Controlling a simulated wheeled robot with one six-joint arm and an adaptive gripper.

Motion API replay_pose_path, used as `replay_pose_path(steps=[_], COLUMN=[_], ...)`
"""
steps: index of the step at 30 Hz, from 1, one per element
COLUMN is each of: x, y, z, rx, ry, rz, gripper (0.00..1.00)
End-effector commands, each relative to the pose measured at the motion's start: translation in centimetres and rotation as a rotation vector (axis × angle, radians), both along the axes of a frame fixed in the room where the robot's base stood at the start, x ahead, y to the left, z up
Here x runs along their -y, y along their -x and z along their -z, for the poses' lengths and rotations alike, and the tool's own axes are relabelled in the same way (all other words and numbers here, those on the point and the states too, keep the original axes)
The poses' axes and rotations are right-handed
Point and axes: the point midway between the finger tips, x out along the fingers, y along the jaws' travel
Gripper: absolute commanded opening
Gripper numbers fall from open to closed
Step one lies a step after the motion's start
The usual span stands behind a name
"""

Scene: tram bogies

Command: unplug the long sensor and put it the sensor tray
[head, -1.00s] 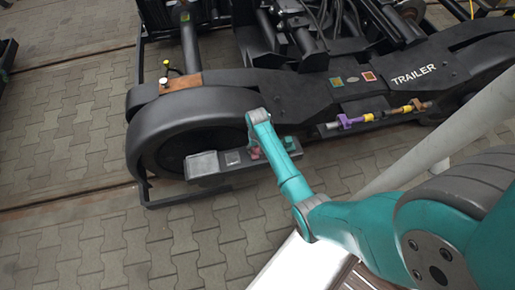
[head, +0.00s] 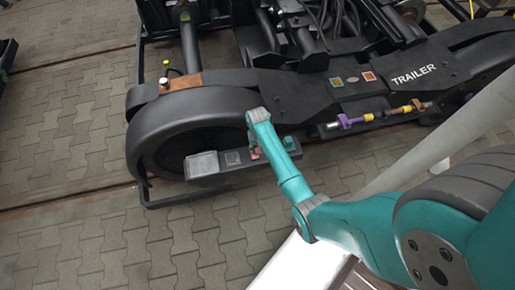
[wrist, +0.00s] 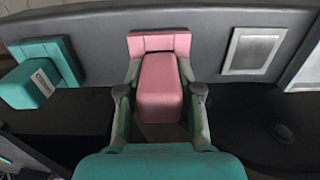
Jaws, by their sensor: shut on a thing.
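My gripper (wrist: 160,110) is shut on a pink block (wrist: 160,85) in the wrist view, one finger on each side. The block's far end meets a pink plate (wrist: 152,43) on a dark grey bar (wrist: 110,25). In the head view the pink block (head: 254,153) is small and partly hidden by my wrist. A teal block (wrist: 35,85) sticks out from a teal plate on the same bar, to the left in the wrist view. I cannot tell which part is the long sensor. No sensor tray can be clearly made out.
A black bogie frame marked TRAILER (head: 413,75) fills the area behind the bar. A rod with purple and yellow parts (head: 369,117) lies to the right. A small yellow-topped fitting (head: 163,82) stands at upper left. The paved floor (head: 90,240) at lower left is clear.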

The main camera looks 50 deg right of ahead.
Motion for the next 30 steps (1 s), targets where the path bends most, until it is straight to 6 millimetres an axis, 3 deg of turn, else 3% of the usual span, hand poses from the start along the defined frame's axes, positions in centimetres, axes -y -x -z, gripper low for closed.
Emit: replay_pose_path(steps=[30], x=[0.0], y=[0.0], z=[-3.5], rx=[0.001], ry=[0.001], rz=[0.0], gripper=[0.0])
